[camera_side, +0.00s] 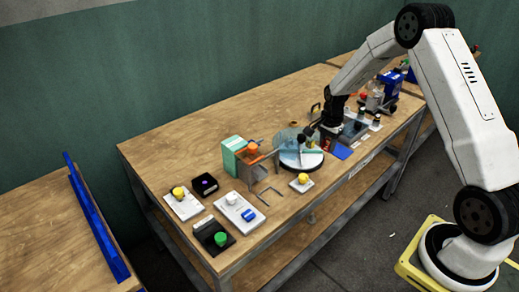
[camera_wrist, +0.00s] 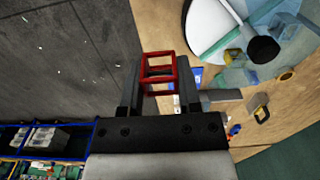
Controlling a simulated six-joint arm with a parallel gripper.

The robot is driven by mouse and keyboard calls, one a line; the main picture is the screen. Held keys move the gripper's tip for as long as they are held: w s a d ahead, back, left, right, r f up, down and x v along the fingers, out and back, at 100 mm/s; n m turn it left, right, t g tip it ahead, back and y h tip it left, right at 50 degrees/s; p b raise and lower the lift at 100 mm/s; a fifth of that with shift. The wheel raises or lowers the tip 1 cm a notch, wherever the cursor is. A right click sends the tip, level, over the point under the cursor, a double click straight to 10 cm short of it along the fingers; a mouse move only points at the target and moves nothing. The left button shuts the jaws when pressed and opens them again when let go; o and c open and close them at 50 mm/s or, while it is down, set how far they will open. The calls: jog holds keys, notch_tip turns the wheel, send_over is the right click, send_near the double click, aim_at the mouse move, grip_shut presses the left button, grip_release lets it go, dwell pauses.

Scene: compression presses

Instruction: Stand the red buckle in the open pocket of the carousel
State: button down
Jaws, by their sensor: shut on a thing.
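The red buckle (camera_wrist: 159,69), an open rectangular frame, is between the two dark fingers of my gripper (camera_wrist: 158,82) in the wrist view. My gripper is shut on it. In the side view my gripper (camera_side: 326,138) is beside the right edge of the carousel (camera_side: 290,160), low over the table; the buckle is too small to make out there. The carousel is a round disc on a dark base, with a clear cover and a pale wedge. Part of it shows at the upper right of the wrist view (camera_wrist: 203,28), apart from the buckle. I cannot tell the open pocket clearly.
Left of the carousel stand a teal box (camera_side: 233,155) and an orange-topped fixture (camera_side: 252,150). A small yellow-button pad (camera_side: 301,183) is in front. Several button boxes sit at the table's near left. A blue plate (camera_side: 341,151) lies right of the carousel, near the table edge.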

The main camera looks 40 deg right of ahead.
send_over(312, 160)
jog(key=shift+s+a+f, duration=0.1)
jog(key=shift+s+f, duration=0.05)
jog(key=shift+f, duration=3.1)
jog(key=shift+f, duration=1.75)
jog(key=shift+f, duration=0.1)
jog(key=shift+c, duration=1.5)
grip_release()
